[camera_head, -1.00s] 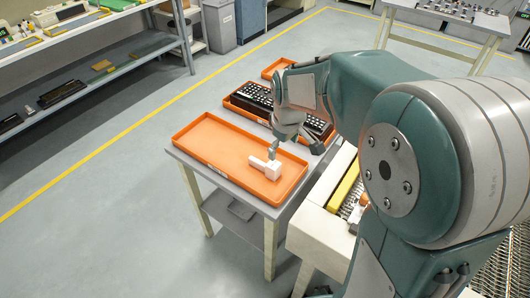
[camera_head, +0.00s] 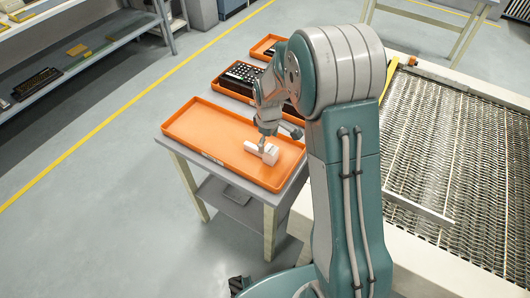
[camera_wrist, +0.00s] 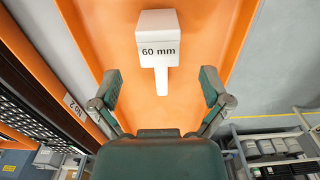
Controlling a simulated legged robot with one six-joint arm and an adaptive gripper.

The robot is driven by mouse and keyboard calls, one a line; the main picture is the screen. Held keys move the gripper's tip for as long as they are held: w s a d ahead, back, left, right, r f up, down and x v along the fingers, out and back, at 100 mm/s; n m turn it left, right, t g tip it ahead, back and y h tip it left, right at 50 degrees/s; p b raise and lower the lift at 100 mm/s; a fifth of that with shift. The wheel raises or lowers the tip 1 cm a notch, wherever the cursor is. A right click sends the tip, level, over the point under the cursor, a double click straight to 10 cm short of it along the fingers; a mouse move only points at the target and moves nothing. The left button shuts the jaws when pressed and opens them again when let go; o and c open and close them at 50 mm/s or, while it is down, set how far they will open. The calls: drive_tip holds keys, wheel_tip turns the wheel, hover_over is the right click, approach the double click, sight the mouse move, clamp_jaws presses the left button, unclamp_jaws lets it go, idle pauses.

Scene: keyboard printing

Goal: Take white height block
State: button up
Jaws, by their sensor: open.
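The white height block (camera_head: 270,155) lies in the orange tray (camera_head: 200,126) on the small table. It has a block-shaped head and a narrow handle. In the wrist view the block (camera_wrist: 157,30) carries the label "60 mm", and its handle points toward my gripper. My gripper (camera_wrist: 162,88) is open, with one finger to each side of the handle and a gap on both sides. In the head view my gripper (camera_head: 263,140) is right at the block, and the arm hides part of the view there.
A second orange tray with a black keyboard (camera_head: 241,74) stands behind the first, and a smaller orange tray (camera_head: 264,46) lies beyond. A conveyor-like mesh bed (camera_head: 450,150) is to the right. The near tray's left part is empty.

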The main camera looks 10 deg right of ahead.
sight(268, 148)
wheel_tip(268, 148, down, 4)
drive_tip(key=shift+d+f, duration=0.1)
drive_tip(key=shift+f, duration=0.25)
drive_tip(key=shift+c, duration=0.3)
clamp_jaws()
